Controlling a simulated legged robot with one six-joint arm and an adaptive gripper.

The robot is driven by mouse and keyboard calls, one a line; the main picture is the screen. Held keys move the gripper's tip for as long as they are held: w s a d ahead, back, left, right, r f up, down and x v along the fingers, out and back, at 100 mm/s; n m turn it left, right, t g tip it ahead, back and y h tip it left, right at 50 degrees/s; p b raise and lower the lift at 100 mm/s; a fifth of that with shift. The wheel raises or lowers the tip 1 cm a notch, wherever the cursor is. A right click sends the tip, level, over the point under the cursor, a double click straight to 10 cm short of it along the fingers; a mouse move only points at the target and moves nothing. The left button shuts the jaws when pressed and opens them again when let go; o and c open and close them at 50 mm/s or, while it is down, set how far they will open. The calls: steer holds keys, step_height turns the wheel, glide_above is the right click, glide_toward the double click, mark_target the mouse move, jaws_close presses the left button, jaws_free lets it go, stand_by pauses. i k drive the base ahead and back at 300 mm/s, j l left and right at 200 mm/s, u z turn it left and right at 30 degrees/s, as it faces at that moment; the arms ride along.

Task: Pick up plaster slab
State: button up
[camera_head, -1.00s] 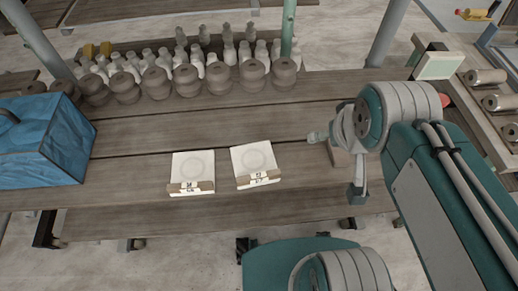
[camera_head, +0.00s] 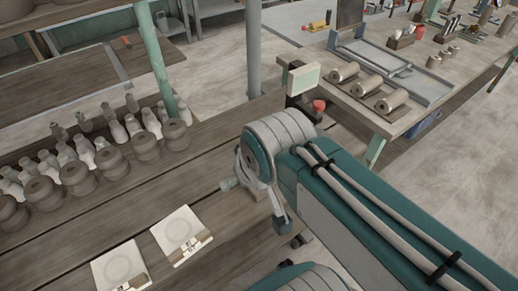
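Two pale square slabs with faint round marks and labelled front edges lie side by side on the wooden bench (camera_head: 195,188). They look like the plaster slabs. The right slab (camera_head: 180,228) lies flat near the bench's front part. The left slab (camera_head: 118,263) is at the bottom of the picture, its front edge close to the frame's lower edge. My gripper (camera_head: 258,200) is above the bench, up and to the right of both slabs and apart from them. My arm partly hides it, so its opening cannot be made out.
Several grey-brown ribbed pots (camera_head: 143,146) and pale bottle-like pieces (camera_head: 113,127) stand in rows behind the slabs. A green post (camera_head: 154,60) and a grey post (camera_head: 254,60) rise behind. A table (camera_head: 409,120) with clay cylinders (camera_head: 393,101) stands right. Bare bench lies around the slabs.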

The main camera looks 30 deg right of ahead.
mark_target(180, 235)
steer(key=z, duration=1.15)
steer(key=k+u, duration=0.15)
steer(key=u, duration=1.65)
steer(key=k+l+u, duration=0.1)
